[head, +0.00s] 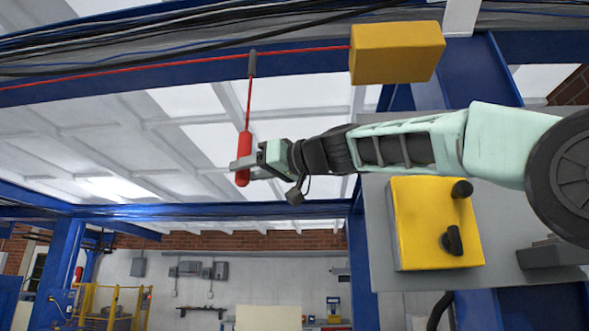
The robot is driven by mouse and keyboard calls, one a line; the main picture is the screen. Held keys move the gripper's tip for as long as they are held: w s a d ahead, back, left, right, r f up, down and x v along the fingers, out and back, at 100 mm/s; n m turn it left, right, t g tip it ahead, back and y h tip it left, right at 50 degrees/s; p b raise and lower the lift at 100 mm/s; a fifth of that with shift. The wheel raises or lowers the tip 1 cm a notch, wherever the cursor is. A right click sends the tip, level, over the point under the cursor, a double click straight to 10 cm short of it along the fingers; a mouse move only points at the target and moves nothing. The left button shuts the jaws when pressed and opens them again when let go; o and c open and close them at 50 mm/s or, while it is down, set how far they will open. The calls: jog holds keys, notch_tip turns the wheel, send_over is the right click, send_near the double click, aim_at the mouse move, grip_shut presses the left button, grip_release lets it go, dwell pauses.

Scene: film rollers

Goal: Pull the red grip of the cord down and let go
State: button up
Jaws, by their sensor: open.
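The red grip (244,150) hangs upright at the lower end of a short red cord (249,103). The short cord drops from a grey fitting (252,64) on a long red line under the blue beam. My gripper (240,167) reaches in from the right at the grip's lower half. It is open, with a finger across the grip's side. The grip's top and lower tip show; part of its lower half is hidden by the finger. I cannot tell whether the fingers touch it.
The long red line runs to a yellow box (397,53) on the beam. A yellow control box (435,223) with black knobs sits on a grey panel below my arm. Free room lies left of and below the grip.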

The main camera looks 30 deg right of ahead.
jog(key=b+v, duration=0.4)
jog(key=v, duration=0.9)
jog(key=shift+d+b, duration=0.15)
jog(key=shift+b, duration=0.2)
jog(key=shift+f, duration=0.1)
jog(key=w+a+f+m+g, duration=0.1)
jog(key=w+a+f+g, duration=0.2)
jog(key=f, duration=0.5)
jog(key=w+a+f+g, duration=0.1)
jog(key=w+a+f, duration=0.1)
jog(key=a+f, duration=0.5)
jog(key=s+a+f+g+h, duration=0.1)
jog(key=s+a+f+g, duration=0.15)
jog(key=f, duration=0.95)
jog(key=s+a+f+g+h, duration=0.1)
jog(key=a+f+g+h, duration=0.2)
jog(key=f, duration=0.9)
jog(key=s+a+f+g+h, duration=0.1)
jog(key=s+a+f+g, duration=0.1)
jog(key=s+f, duration=0.4)
jog(key=s+a+f+g, duration=0.1)
jog(key=s+f+g, duration=0.15)
jog(key=f, duration=0.65)
jog(key=s+d+f+n+g+h, duration=0.1)
jog(key=s+d+f+n+h, duration=0.1)
jog(key=s+f, duration=1)
jog(key=shift+s+d+n+h, duration=0.3)
jog(key=shift+s+d+h, duration=0.25)
jog(key=shift+d+h, duration=0.4)
